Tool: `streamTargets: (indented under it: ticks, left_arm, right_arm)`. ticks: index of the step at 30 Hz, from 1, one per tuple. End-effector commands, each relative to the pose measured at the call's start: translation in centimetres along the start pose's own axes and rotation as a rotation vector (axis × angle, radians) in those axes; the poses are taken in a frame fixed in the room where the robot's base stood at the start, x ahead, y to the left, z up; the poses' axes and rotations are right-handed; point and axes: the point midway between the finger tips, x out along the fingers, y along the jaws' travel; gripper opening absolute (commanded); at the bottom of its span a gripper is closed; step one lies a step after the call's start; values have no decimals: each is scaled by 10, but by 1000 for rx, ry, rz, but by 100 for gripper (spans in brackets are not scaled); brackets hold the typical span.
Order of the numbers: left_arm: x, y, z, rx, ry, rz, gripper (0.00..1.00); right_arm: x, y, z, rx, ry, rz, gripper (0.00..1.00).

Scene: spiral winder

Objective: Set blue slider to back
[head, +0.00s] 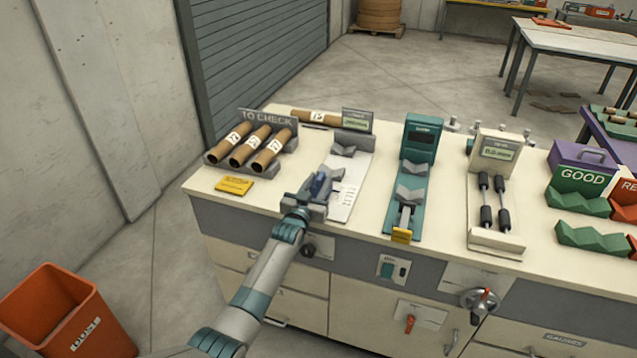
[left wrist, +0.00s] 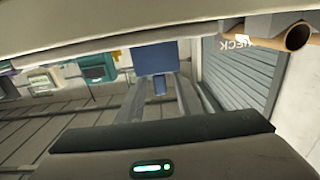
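The blue slider (head: 318,183) is a small dark blue block at the front end of a white scale plate (head: 344,201) on the bench. My left gripper (head: 308,194) is at this front end, right by the slider. In the left wrist view the blue slider (left wrist: 155,59) shows just beyond the two grey fingertips (left wrist: 161,86). A narrow blue part reaches between the fingers, which stand apart with a gap visible beside it. Whether a finger touches the slider I cannot tell. My right gripper is in neither view.
A TO CHECK rack (head: 213,162) with three tubes is to the left. A teal gauge (head: 421,141) and a cream device (head: 496,150) stand to the right.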

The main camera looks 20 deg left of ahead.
Motion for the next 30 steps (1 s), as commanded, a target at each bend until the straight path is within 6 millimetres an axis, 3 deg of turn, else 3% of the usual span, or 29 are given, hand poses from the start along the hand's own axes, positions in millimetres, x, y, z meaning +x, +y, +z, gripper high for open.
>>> streamTargets:
  ticks: [8, 12, 20, 30]
  left_arm:
    - [0, 0, 0, 0, -1, 0, 33]
    - [0, 0, 0, 0, -1, 0, 0]
    - [-4, 0, 0, 0, -2, 0, 0]
    - [-41, 0, 0, -1, -5, 0, 0]
  right_arm:
    - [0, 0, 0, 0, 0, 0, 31]
    - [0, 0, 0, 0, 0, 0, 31]
    - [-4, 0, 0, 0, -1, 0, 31]
    - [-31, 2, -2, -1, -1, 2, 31]
